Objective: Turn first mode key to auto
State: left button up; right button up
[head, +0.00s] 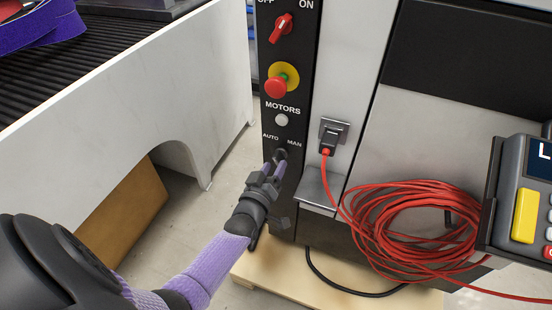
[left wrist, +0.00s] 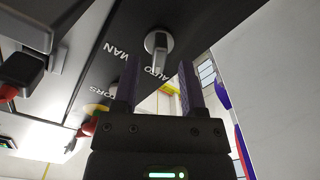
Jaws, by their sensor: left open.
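The mode key (head: 281,154) is a dark, round switch low on the black control panel, under the labels AUTO and MAN. In the left wrist view the key (left wrist: 160,46) shows as a grey lever on a round base. I cannot tell surely which label it points to. My left gripper (head: 273,168) is open, with its purple fingers pointing at the key. In the left wrist view the fingertips of the left gripper (left wrist: 157,64) stand on either side of the key's lever, with gaps showing. My right gripper is not in view.
Above the key are a white MOTORS button (head: 281,120), a red emergency stop (head: 276,87) and a red OFF/ON switch (head: 282,28). A red cable coil (head: 420,225) hangs at the right below a plug (head: 328,137). A white conveyor side (head: 130,95) stands at the left.

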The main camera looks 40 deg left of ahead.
pick_arm(q)
jog(key=p+v, duration=0.2)
jog(key=v, duration=0.5)
jog(key=shift+s, duration=0.15)
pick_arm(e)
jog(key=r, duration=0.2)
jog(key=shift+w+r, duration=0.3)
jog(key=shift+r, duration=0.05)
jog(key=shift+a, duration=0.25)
